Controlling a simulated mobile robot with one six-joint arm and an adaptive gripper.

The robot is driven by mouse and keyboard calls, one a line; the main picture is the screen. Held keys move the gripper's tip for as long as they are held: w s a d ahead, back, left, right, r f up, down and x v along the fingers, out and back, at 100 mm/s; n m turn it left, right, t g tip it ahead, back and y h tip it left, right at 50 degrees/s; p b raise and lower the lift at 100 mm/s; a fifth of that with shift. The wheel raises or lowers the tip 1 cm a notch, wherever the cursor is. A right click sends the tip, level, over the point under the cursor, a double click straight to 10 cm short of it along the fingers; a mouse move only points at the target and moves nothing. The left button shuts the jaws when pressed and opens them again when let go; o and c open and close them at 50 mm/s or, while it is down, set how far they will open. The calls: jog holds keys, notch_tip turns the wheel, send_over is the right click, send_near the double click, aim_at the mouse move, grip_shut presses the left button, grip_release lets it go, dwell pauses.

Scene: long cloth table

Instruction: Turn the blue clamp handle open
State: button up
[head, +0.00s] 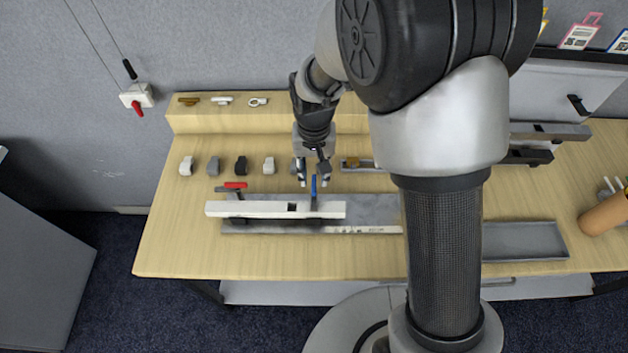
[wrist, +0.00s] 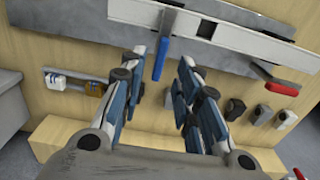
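The blue clamp handle (head: 314,187) stands out from the right part of a white beam (head: 265,208), pointing toward the back of the table in the head view. In the wrist view the blue handle (wrist: 160,60) hangs down from the pale beam (wrist: 210,30), with its free end between my fingertips. My gripper (head: 314,182) is open over the handle, a finger on either side, and it also shows in the wrist view (wrist: 162,66). I see no finger clearly touching the handle. A red handle (head: 235,185) lies along the beam near its left end.
Several small grey, black and white blocks (head: 240,166) stand in a row behind the beam. A raised wooden ledge (head: 215,119) with small parts runs along the back. A grey tray (head: 524,240) lies at the right. The table's front left is clear.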

aim_at(314, 184)
jog(key=shift+f, duration=1.8)
jog(key=shift+c, duration=0.5)
grip_shut()
